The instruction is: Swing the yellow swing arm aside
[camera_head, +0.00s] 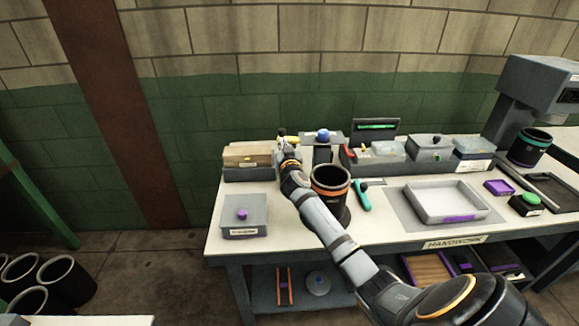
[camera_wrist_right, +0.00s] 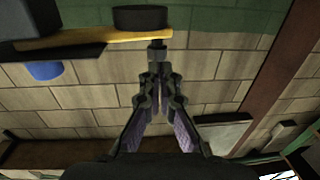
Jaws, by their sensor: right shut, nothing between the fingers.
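The yellow swing arm (camera_wrist_right: 92,39) is a flat bar with a round black knob (camera_wrist_right: 140,18) near its end in the right wrist view. In the head view only a small yellow piece of it (camera_head: 294,139) shows behind my right gripper (camera_head: 285,146). My right gripper (camera_wrist_right: 157,50) is shut and empty. Its tips are at the knob end of the bar; I cannot tell whether they touch it. A blue knob (camera_wrist_right: 45,71) sits beside the bar, and it also shows in the head view (camera_head: 323,134). My left gripper is out of view.
My right arm reaches across the table (camera_head: 300,237). A black cup with an orange rim (camera_head: 331,187) stands close beside it. A grey box with a purple knob (camera_head: 243,215) is at front left, a stacked box (camera_head: 247,160) behind it. A white tray (camera_head: 447,202) is right.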

